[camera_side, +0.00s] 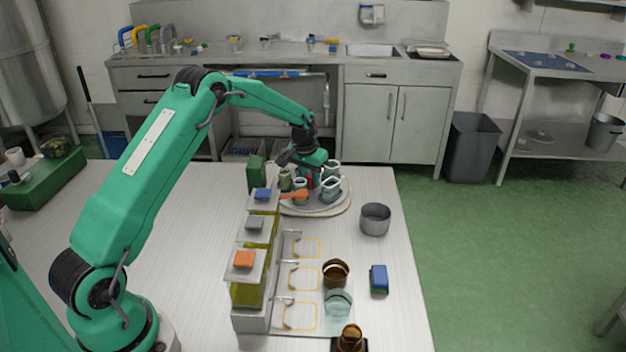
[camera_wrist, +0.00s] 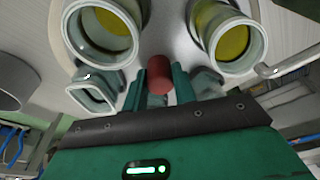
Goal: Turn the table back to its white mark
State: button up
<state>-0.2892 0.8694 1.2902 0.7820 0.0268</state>
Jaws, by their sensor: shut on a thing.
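The round turntable (camera_side: 326,211) stands at the far end of the work table, a pale disc with several cups on it. My gripper (camera_side: 309,172) reaches down among the cups. In the wrist view its fingers (camera_wrist: 160,88) are shut on a red peg (camera_wrist: 160,72). Two cups with yellow contents, the left one (camera_wrist: 82,40) and the right one (camera_wrist: 246,62), stand on either side of the peg. In the side view a pale cup (camera_side: 331,188) stands at the disc's right and an orange piece (camera_side: 293,194) at its left. I cannot make out the white mark.
A grey pot (camera_side: 375,220) stands just right of the turntable. A dispenser row with yellow containers (camera_side: 248,293) and a green box (camera_side: 256,174) stand to its left. Brown and clear glasses (camera_side: 338,302) and a blue block (camera_side: 379,279) are nearer.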

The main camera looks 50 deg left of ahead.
aim_at(310, 176)
jog(key=o, duration=0.6)
jog(key=shift+o, duration=0.2)
jog(key=shift+r, duration=4)
jog(key=shift+o, duration=0.4)
jog(key=shift+f, duration=0.4)
jog(key=shift+f, duration=0.15)
jog(key=shift+f, duration=3.45)
